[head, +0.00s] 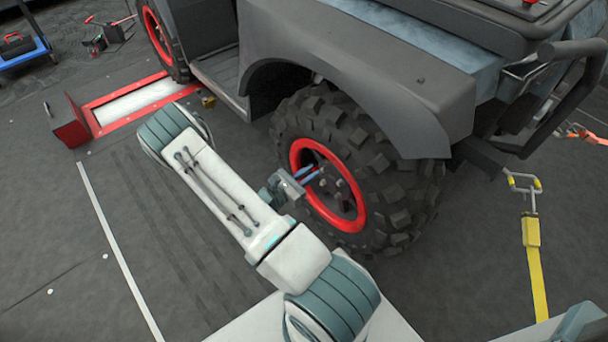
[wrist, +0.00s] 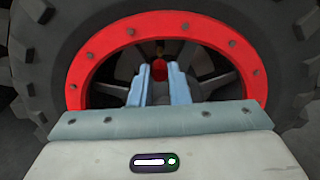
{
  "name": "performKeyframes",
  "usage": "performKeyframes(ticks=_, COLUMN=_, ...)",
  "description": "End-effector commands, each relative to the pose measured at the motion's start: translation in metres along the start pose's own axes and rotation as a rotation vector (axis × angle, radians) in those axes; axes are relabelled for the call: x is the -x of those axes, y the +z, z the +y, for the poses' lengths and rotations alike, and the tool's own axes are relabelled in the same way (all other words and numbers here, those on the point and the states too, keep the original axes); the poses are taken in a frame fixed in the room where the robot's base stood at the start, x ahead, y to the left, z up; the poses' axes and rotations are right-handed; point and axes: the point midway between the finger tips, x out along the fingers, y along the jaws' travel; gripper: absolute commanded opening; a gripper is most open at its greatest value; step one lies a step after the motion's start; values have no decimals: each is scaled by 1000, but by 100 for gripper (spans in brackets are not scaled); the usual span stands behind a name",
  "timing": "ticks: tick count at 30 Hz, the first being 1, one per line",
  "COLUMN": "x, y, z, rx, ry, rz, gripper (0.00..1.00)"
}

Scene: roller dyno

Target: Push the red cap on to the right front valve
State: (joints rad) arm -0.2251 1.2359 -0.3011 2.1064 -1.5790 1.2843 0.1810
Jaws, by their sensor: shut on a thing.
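My gripper (wrist: 159,78) is shut on the red cap (wrist: 158,68), which shows between the tips of the two light blue fingers in the wrist view. In the head view my gripper (head: 309,174) reaches into the red-rimmed front wheel (head: 357,215) from the outer side; the cap cannot be made out there. The wheel's red ring (wrist: 87,65) arches around the fingers in the wrist view. A small brownish thing (wrist: 160,48) just beyond the cap may be the valve; it is too small to be sure. Whether cap and valve touch cannot be told.
The knobbly tyre (head: 318,128) and grey fender (head: 350,85) are close around my arm. A yellow strap (head: 535,265) runs to a hook at the right. A red-framed roller bed (head: 130,102) lies at the left. The floor left of my arm is mostly clear.

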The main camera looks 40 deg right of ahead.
Motion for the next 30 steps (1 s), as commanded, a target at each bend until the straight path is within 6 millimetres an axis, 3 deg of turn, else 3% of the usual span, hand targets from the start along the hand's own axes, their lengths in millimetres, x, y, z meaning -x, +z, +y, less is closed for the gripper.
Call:
performKeyframes(ticks=15, x=-27, y=0, z=0, rx=-1, ry=-1, rz=-1, gripper=0)
performKeyframes(ticks=30, x=-30, y=0, z=0, rx=0, ry=-1, rz=0, gripper=0)
